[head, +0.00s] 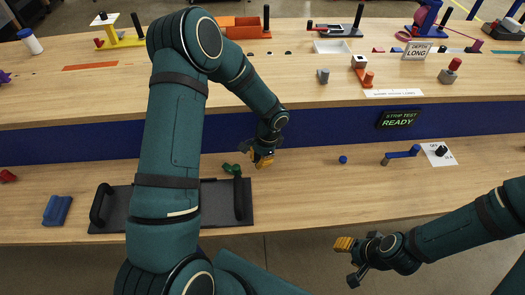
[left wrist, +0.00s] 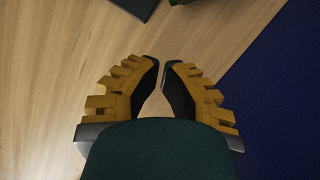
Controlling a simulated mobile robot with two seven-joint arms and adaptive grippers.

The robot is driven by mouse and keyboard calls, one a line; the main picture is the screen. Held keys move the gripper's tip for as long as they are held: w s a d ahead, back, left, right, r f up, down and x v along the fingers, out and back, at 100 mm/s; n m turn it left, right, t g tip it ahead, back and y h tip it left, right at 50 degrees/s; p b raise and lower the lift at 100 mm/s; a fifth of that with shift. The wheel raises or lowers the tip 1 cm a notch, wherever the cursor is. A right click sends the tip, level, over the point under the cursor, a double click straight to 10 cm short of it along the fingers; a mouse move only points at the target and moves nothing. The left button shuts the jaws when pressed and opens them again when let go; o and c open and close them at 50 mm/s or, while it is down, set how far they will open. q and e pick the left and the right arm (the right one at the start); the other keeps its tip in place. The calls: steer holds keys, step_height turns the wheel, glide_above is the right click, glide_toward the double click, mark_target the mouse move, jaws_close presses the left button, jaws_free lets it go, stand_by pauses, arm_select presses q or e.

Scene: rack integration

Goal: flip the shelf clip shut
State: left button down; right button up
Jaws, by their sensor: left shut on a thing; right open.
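I cannot tell for sure which part is the shelf clip. A small green piece (head: 232,169) lies by the black tray, just left of my left gripper (head: 262,160); its edge shows at the top of the left wrist view (left wrist: 180,2). A blue bar with a grey end (head: 403,154) lies further right on the lower bench. My left gripper is low over the lower bench, its fingertips close together in the left wrist view (left wrist: 162,62); what it grips cannot be made out. My right gripper (head: 349,260) is open and empty, in front of the bench edge.
The black tray with two handles (head: 240,222) lies partly behind my left arm. A blue block (head: 57,210) is left of it. A small blue knob (head: 343,160) and a white card (head: 436,160) lie to the right. A blue riser (head: 320,125) backs the lower bench.

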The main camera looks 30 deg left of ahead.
mark_target(231, 167)
arm_select(q)
steer(key=shift+s+a+r, duration=0.1)
steer(key=shift+s+a, duration=0.45)
steer(key=shift+s, duration=0.25)
steer(key=shift+s+a+r, duration=0.1)
steer(key=shift+s+a, duration=0.45)
steer(key=shift+s, duration=0.2)
steer(key=shift+s, duration=0.1)
steer(key=shift+s+d+b, duration=0.15)
steer(key=shift+s+b, duration=0.45)
steer(key=shift+s, duration=0.35)
steer(key=shift+w, duration=0.1)
steer(key=shift+w+a, duration=0.2)
steer(key=shift+w, duration=0.5)
